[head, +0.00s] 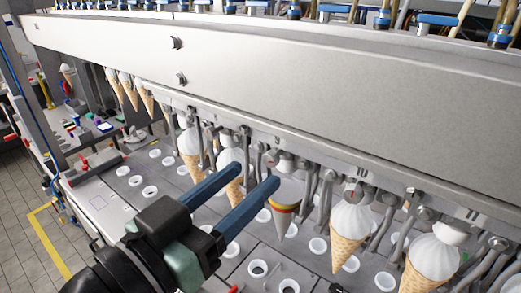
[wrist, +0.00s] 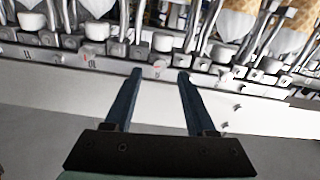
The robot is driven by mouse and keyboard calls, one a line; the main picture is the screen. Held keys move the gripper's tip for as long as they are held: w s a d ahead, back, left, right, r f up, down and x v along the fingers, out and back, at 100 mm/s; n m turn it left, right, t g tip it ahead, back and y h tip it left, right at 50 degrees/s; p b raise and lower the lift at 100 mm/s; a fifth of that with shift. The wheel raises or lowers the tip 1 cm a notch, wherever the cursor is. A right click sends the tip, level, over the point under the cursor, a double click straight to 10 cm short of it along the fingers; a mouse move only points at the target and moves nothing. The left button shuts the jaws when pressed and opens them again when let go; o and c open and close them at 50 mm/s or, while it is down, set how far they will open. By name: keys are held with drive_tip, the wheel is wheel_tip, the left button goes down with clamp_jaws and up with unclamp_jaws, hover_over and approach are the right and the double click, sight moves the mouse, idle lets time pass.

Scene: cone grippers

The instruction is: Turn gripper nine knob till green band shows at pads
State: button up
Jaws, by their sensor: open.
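My gripper (head: 254,176) has two blue fingers, spread apart with nothing between them. It reaches toward the row of cone grippers under the long machine beam. A grey cone with red and yellow bands (head: 287,200) hangs just right of the fingertips, among the ice cream cones. I see no green band on it. In the wrist view my gripper (wrist: 160,74) points at a pale rail with small knobs and faint red marks. One pale round knob (wrist: 162,42) lies just beyond the fingertips, apart from them.
Ice cream cones (head: 350,232) hang on both sides, close to the fingers. Metal rods and clamps crowd the row. The large beam (head: 260,80) runs above. Below is a grey plate with round white-rimmed holes (head: 258,268).

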sight(268, 161)
drive_tip(key=shift+p+x, duration=0.55)
drive_tip(key=shift+x, duration=1.35)
clamp_jaws()
